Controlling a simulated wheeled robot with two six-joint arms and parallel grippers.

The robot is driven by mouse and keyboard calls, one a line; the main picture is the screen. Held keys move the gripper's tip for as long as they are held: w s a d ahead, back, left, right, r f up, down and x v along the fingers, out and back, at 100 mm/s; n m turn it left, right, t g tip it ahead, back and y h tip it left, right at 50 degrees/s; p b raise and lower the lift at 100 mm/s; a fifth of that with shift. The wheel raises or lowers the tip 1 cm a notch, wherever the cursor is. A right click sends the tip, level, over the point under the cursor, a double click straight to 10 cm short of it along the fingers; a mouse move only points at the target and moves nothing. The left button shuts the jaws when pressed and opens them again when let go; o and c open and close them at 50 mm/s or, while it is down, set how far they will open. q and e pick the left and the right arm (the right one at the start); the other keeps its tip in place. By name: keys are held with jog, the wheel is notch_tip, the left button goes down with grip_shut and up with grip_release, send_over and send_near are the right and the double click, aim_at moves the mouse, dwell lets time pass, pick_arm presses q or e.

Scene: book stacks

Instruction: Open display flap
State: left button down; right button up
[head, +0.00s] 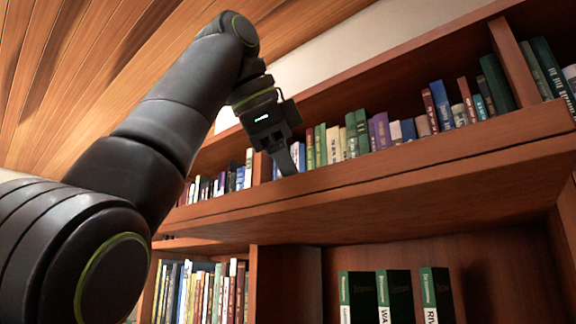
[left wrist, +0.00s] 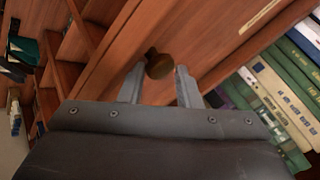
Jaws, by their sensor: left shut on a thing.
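My left gripper (head: 285,162) reaches up to the front edge of the wooden shelf front. In the left wrist view its two fingers (left wrist: 160,84) stand on either side of a dark round knob (left wrist: 158,66), and the jaws are shut on it. The knob sits on a reddish wooden panel (left wrist: 110,55), which I take for the display flap. In the head view a broad wooden panel (head: 370,205) juts out above the lower compartment, its underside showing; I cannot tell surely whether this is the flap. The knob is hidden there. My right gripper is not in view.
A row of books (head: 380,130) stands on the shelf just above the panel, close to my left gripper. Below are more books (head: 200,290) on the left and several dark green books (head: 395,298) in an otherwise open compartment. A wood ceiling is overhead.

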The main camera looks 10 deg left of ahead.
pick_arm(q)
jog(key=shift+w+r+t, duration=0.1)
jog(key=shift+r+t, duration=0.2)
jog(key=shift+r, duration=0.7)
jog(key=c, duration=1.4)
grip_release()
jog(key=shift+w, duration=0.1)
jog(key=shift+o, duration=1.4)
jog(key=shift+w+f, duration=0.2)
jog(key=shift+w, duration=0.35)
jog(key=shift+s, duration=0.2)
jog(key=shift+d, duration=0.1)
